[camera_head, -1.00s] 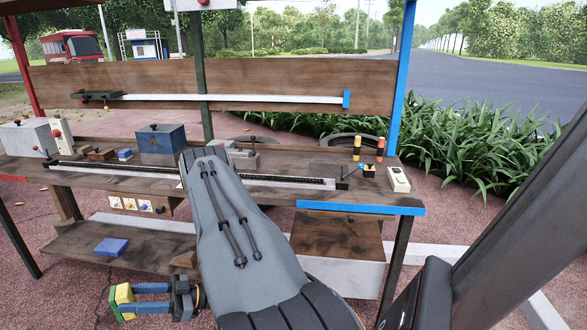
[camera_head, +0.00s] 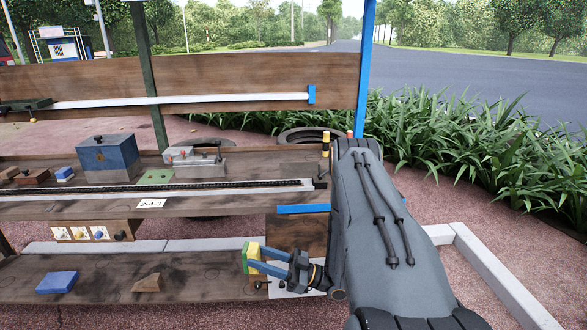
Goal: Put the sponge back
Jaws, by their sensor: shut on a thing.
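The sponge (camera_head: 250,257), a small yellow and green block, is at the lower middle of the head view. My gripper (camera_head: 262,259), with blue fingers pointing left, is shut on the sponge. The sponge appears in front of the right end of the cart's lower shelf (camera_head: 205,282); I cannot tell if it touches anything there. My arm covers the right end of the bench.
On the lower shelf lie a blue block (camera_head: 57,282) and a brown wedge (camera_head: 147,283). The bench top (camera_head: 235,203) carries a blue box (camera_head: 107,157), a green plate (camera_head: 156,177) and a metal vise-like block (camera_head: 197,161). A small drawer unit (camera_head: 95,231) hangs below.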

